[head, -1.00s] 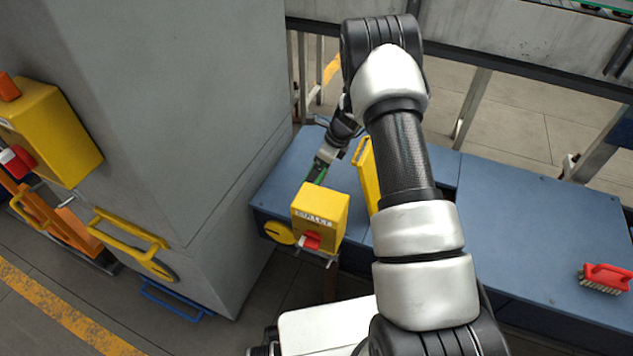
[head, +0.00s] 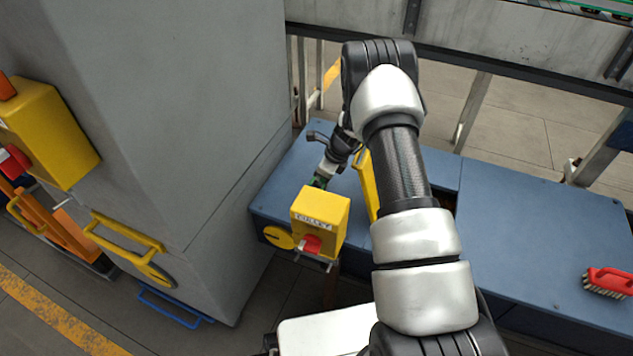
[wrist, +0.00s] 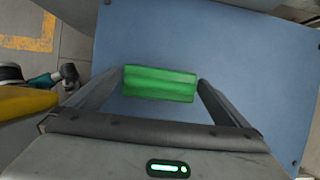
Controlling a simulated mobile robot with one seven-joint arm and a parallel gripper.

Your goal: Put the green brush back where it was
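The green brush (wrist: 160,84) lies between the two fingers of my gripper (wrist: 161,77) in the wrist view, its long side running across the gap. Each fingertip appears at or close to one end of it. Whether they press on it is unclear. No bristles show. In the head view my gripper (head: 320,178) points down at the left part of the blue bench top (head: 285,195). Only a small bit of green shows there, and I cannot tell whether the brush rests on the bench.
A yellow box with a red knob (head: 320,218) stands in front of my gripper. A yellow handle (head: 367,180) rises to its right. A grey cabinet (head: 180,110) is close on the left. A red brush (head: 608,282) lies at the bench's right end, with clear bench around it.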

